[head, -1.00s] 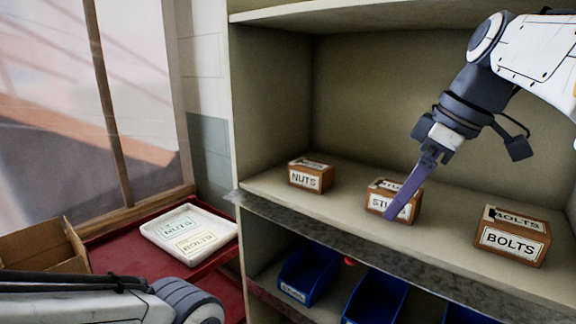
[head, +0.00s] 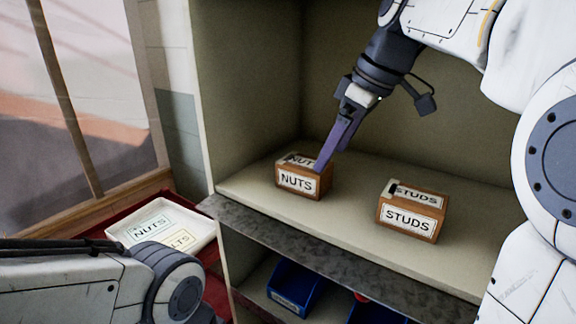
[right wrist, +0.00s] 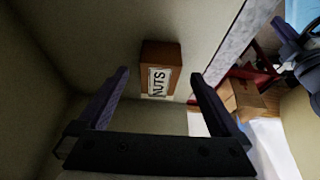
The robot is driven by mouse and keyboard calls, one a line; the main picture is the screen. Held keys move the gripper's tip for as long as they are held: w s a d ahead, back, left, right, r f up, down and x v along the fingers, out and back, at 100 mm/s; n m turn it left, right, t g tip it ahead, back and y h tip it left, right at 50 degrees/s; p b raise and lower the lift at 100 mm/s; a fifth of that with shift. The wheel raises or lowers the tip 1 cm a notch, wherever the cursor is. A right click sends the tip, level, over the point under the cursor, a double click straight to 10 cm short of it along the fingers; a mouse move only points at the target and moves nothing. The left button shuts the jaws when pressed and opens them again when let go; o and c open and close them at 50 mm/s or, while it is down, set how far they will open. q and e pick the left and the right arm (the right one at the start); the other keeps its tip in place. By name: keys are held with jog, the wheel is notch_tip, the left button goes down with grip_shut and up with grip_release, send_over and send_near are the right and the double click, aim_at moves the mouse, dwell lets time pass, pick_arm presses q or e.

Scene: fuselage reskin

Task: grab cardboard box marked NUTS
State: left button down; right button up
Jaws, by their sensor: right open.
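The small brown cardboard box marked NUTS (head: 297,182) stands on the upper shelf at its left part, with a white label on its front and top. My right gripper (head: 328,160) comes down from the upper right, its purple-grey fingers overlapping the box's right edge in the head view. In the right wrist view the NUTS box (right wrist: 160,68) lies ahead, beyond and between the tips of the two spread fingers (right wrist: 160,78). The gripper is open and empty. My left arm shows at the lower left of the head view, but its gripper is out of view.
A box marked STUDS (head: 411,212) stands to the right on the same shelf (head: 345,222). The shelf has a grey front edge. Blue bins (head: 297,288) sit below. A white tray (head: 203,228) with labels rests on a red surface at left, beside the cabinet's side wall.

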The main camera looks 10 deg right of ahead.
aim_at(305, 162)
jog(key=shift+w+a+p, duration=0.3)
jog(key=shift+w+a, duration=0.85)
jog(key=shift+a, duration=0.1)
jog(key=x, duration=0.4)
jog(key=shift+w+a+f, duration=0.15)
jog(key=shift+w+a, duration=0.1)
jog(key=shift+a, duration=0.05)
jog(key=shift+w+a+f, duration=0.1)
jog(key=shift+f, duration=0.2)
jog(key=shift+f+b, duration=0.25)
jog(key=shift+b, duration=0.1)
jog(key=c, duration=1.4)
jog(key=shift+r, duration=0.1)
grip_shut()
